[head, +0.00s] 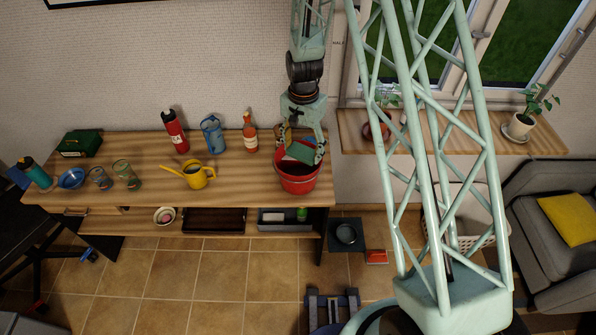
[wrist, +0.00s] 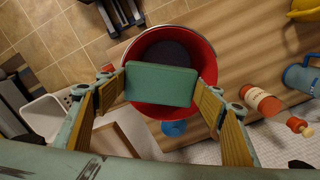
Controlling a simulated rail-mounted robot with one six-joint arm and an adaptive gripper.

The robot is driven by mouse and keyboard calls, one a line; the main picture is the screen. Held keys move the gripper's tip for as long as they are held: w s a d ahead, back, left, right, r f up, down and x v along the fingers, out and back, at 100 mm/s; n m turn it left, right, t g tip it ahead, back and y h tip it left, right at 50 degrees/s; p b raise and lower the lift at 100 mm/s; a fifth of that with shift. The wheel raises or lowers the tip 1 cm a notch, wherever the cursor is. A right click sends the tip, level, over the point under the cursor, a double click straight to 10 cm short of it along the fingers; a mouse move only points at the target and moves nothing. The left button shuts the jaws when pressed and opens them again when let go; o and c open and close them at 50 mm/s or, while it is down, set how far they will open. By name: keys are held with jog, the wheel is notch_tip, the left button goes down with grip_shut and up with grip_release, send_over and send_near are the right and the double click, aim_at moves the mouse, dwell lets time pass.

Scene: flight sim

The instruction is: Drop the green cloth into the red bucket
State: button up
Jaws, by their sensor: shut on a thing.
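The red bucket (head: 298,184) stands at the right end of the wooden table. In the wrist view its red rim and inner wall (wrist: 205,55) surround a dark, empty-looking bottom. My gripper (head: 301,145) points down over the bucket. It is shut on the green cloth (head: 301,152), which looks like a flat folded rectangle. In the wrist view the cloth (wrist: 161,84) spans between the fingers, in front of the bucket's opening.
On the table (head: 120,202), a sauce bottle (head: 250,132), a blue mug (head: 213,134), a yellow watering can (head: 195,176) and a red bottle (head: 174,131) stand left of the bucket. A window sill (head: 490,140) with a potted plant (head: 522,122) lies to the right.

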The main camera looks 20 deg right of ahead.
jog(key=shift+f, duration=1.1)
jog(key=o, duration=1)
jog(key=shift+r, duration=0.2)
jog(key=shift+r, duration=5.8)
